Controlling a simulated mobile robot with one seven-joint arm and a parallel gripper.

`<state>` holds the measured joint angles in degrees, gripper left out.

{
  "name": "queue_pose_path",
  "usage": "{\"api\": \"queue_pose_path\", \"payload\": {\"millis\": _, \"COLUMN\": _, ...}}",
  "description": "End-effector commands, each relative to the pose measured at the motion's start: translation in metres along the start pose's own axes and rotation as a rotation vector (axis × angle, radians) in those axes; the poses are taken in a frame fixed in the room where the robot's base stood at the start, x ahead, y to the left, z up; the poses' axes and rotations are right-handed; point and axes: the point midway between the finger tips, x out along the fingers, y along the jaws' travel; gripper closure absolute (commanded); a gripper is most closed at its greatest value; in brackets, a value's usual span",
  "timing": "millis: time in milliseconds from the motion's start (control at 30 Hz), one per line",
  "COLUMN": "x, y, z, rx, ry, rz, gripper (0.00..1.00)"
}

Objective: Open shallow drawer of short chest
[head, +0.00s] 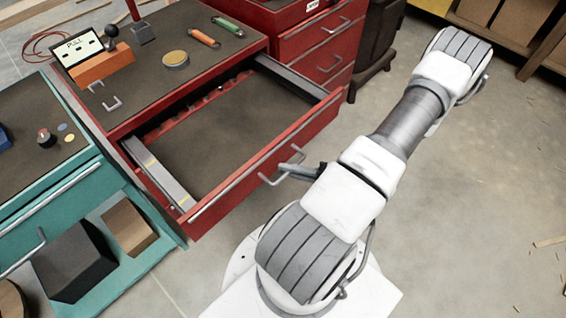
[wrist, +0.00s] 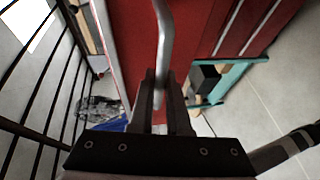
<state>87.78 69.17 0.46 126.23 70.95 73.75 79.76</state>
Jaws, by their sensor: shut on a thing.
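The short red chest (head: 195,50) stands at the upper left of the head view, with a dark top. Its shallow drawer (head: 232,182) is pulled well out, and its dark floor shows bare. The drawer's metal bar handle (head: 268,179) is on the red front; it also shows in the wrist view (wrist: 164,35), running between my fingers. My gripper (wrist: 162,78) is shut on this handle. In the head view my gripper (head: 300,172) is at the drawer front, partly hidden by my wrist.
A teal cabinet (head: 60,190) with dark and brown boxes stands at the left. A taller red drawer unit (head: 318,45) stands behind the chest. The floor at right (head: 470,200) is mostly clear.

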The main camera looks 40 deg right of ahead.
Motion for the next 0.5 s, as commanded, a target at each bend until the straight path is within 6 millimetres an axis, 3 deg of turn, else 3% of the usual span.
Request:
{"api": "queue_pose_path", "payload": {"millis": 300, "x": -0.0018, "y": -0.0011, "z": -0.0004, "rx": 0.001, "ry": -0.001, "rz": -0.003, "gripper": 1.00}}
{"api": "queue_pose_path", "payload": {"millis": 333, "x": -0.0018, "y": -0.0011, "z": -0.0004, "rx": 0.000, "ry": -0.001, "rz": -0.003, "gripper": 0.80}}
{"api": "queue_pose_path", "payload": {"millis": 467, "x": -0.0013, "y": -0.0009, "z": -0.0001, "rx": 0.000, "ry": -0.001, "rz": -0.002, "gripper": 0.56}}
{"api": "queue_pose_path", "payload": {"millis": 500, "x": -0.0012, "y": -0.0008, "z": 0.0000, "rx": 0.000, "ry": -0.001, "rz": -0.002, "gripper": 0.55}}
